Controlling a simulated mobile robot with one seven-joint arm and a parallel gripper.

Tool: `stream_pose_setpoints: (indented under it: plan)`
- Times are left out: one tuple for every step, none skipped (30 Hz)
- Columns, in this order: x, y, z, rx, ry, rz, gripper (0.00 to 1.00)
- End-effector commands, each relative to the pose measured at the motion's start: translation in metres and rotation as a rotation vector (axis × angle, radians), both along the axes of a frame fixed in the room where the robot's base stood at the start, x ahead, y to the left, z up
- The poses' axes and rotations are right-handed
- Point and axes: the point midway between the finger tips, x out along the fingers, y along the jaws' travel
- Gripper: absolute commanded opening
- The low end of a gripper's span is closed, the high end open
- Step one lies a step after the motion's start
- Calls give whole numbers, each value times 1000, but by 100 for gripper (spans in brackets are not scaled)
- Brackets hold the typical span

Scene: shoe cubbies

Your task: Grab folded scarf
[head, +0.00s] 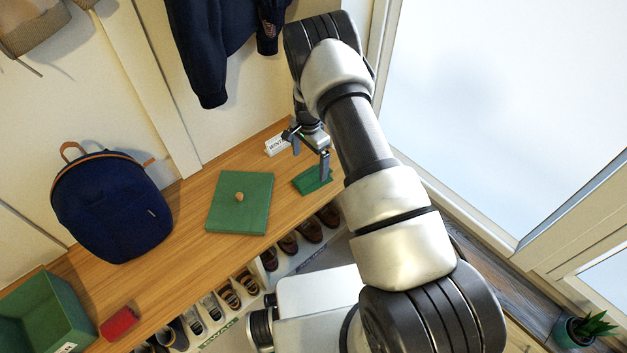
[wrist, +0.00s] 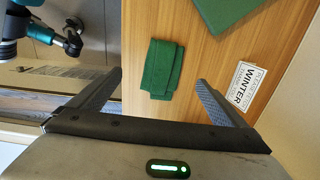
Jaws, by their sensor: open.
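The folded scarf (head: 313,180) is green and lies flat on the wooden bench near its right end in the head view. In the wrist view the scarf (wrist: 161,69) lies ahead of my gripper, between the lines of the two fingers. My gripper (head: 309,160) is open and empty, just above the scarf in the head view. In the wrist view the fingers of my gripper (wrist: 158,82) are spread wide on either side. One finger covers a little of the scarf in the head view.
A green lid with a round knob (head: 240,205) lies left of the scarf. A white WINTER card (head: 277,145) lies behind it. A navy backpack (head: 112,207), a red folded item (head: 119,322) and a green box (head: 80,310) are farther left. Shoes (head: 289,244) fill cubbies below the bench.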

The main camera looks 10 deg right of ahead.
Motion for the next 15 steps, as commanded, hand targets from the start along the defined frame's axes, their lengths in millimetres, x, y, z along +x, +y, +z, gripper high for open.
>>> stream_pose_setpoints:
  plan:
    - [0, 0, -13, 0, 1, 0, 96]
    - [-1, 0, -19, 0, 2, 0, 96]
    - [-1, 0, -25, 0, 2, 0, 96]
    - [0, 0, -28, 0, 1, 0, 96]
    - [0, 0, -32, 0, 1, 0, 96]
    - [0, 0, -35, 0, 1, 0, 96]
    - [0, 0, -37, 0, 0, 0, 96]
    - [0, 0, -38, 0, -1, 1, 96]
    - [1, 1, -39, 0, -1, 1, 96]
    - [0, 1, -40, 0, -1, 1, 96]
    - [1, 1, -42, 0, -1, 1, 96]
    - [1, 1, -44, 1, 0, 1, 96]
    - [1, 1, -47, 1, 0, 1, 96]
    - [1, 1, -50, 0, 1, 1, 96]
    - [1, 2, -55, 0, 1, 1, 96]
